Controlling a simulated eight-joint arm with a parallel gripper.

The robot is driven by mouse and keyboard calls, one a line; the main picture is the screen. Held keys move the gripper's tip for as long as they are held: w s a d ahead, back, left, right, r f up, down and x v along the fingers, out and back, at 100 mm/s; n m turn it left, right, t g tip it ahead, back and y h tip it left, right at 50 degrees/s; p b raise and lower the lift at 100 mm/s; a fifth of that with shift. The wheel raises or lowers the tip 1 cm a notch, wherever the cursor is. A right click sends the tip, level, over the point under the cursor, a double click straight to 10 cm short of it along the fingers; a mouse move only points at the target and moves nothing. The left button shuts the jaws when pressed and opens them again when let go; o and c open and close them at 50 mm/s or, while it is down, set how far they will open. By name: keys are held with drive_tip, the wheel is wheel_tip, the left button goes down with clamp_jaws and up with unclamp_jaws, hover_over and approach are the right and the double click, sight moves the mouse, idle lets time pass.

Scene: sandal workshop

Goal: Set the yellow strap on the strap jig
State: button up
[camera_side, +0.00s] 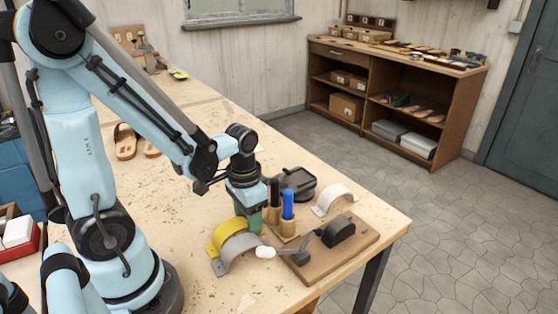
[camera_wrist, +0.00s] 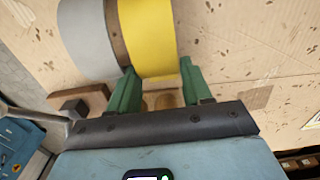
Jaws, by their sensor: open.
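The yellow strap (camera_side: 226,230) is an arched band standing on the bench, close beside a grey arched band (camera_side: 238,250). In the wrist view the yellow strap (camera_wrist: 148,35) lies right of the grey band (camera_wrist: 86,38), with a narrow gap between them. My gripper (camera_side: 253,222) is open just behind the yellow strap. In the wrist view its green fingers (camera_wrist: 158,68) are spread near the strap's lower edge; contact cannot be told. A wooden board (camera_side: 350,260) carrying a dark hump and a lever clamp with a white tip looks like the strap jig.
Upright tools with black and blue (camera_side: 288,203) handles stand right beside my gripper. Sandals (camera_side: 125,143) lie farther left. The bench front is mostly clear.

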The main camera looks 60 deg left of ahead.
drive_tip(key=c, duration=0.8)
drive_tip(key=shift+o, duration=0.2)
drive_tip(key=shift+r, duration=0.1)
